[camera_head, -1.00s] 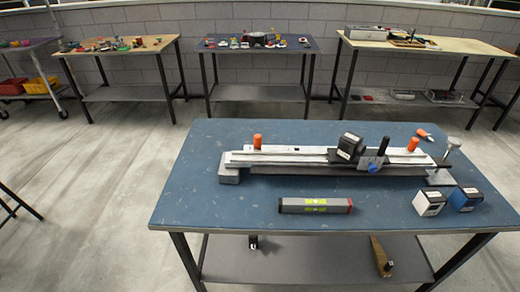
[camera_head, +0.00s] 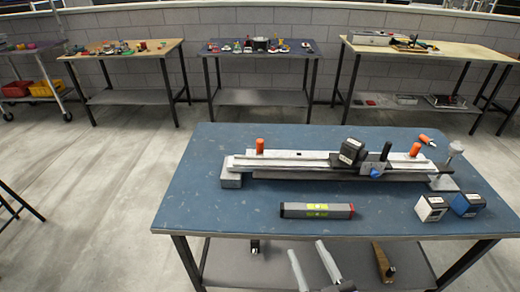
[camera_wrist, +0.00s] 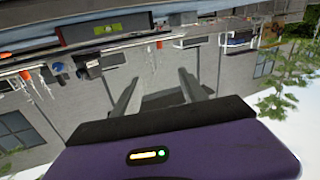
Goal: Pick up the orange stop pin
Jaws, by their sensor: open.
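Two orange upright pins stand on the long grey rail fixture (camera_head: 330,160) on the blue table: a left pin (camera_head: 260,146) and a right pin (camera_head: 414,149). A smaller orange-tipped piece (camera_head: 427,139) lies on the table behind the right end. I cannot tell which of these is the stop pin. My gripper (camera_head: 307,247) is low in front of the table's near edge, well short of the fixture. Its two fingers are apart and empty, as the wrist view (camera_wrist: 158,76) also shows. The wrist view looks upside down, with the table along its top.
A grey level (camera_head: 317,210) lies in front of the fixture. A white box (camera_head: 430,208) and a blue box (camera_head: 467,204) sit at the right. A black block (camera_head: 351,152) and blue knob (camera_head: 376,172) are on the rail. The table's left front is clear.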

